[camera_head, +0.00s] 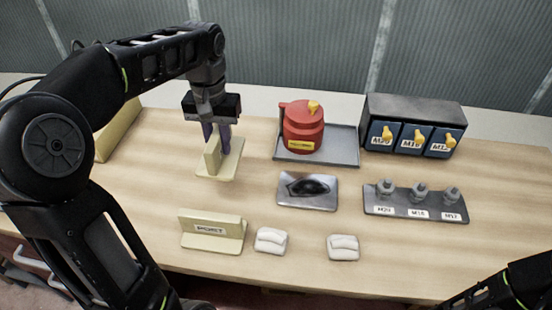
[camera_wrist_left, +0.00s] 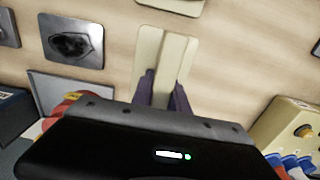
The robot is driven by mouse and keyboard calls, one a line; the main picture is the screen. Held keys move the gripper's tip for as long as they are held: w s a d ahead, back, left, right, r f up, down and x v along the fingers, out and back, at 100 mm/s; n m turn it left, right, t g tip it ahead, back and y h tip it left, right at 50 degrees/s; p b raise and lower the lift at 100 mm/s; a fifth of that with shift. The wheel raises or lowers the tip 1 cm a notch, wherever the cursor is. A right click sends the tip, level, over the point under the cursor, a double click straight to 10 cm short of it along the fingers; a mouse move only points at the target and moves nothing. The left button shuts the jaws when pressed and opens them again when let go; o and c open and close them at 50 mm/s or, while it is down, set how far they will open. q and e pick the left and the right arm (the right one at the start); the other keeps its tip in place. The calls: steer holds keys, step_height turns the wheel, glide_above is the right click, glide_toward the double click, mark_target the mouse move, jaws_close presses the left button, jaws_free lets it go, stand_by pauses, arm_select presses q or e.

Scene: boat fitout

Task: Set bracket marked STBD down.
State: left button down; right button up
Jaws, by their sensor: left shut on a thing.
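My left gripper (camera_head: 216,140) is shut on the upright plate of a cream, angled bracket (camera_head: 222,168). The bracket is level, base down, at or just above the table left of centre; I cannot tell whether it touches. In the left wrist view, the bracket (camera_wrist_left: 150,52) sits between the two dark fingers (camera_wrist_left: 163,88). No marking shows on its visible faces. A second cream bracket (camera_head: 212,238) stands nearer the front edge, with a white label too small to read surely. My right gripper is not in view; only part of my right arm shows at lower right.
Two white pads (camera_head: 271,241) (camera_head: 343,247) lie near the front. A grey plate with a dark patch (camera_head: 308,190), a red pot (camera_head: 303,130) on a grey tray (camera_head: 345,150), a labelled bin box (camera_head: 412,110) and a fittings rack (camera_head: 416,205) stand to the right.

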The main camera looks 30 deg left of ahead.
arm_select(q)
steer(key=shift+w, duration=0.25)
steer(key=shift+s+r, duration=0.1)
steer(key=shift+s, duration=0.15)
steer(key=shift+w+f, duration=0.15)
steer(key=shift+f, duration=3)
steer(key=shift+f, duration=0.1)
steer(key=shift+f+p, duration=0.35)
steer(key=shift+f, duration=1.45)
steer(key=shift+f, duration=0.15)
steer(key=c, duration=1.3)
jaws_free()
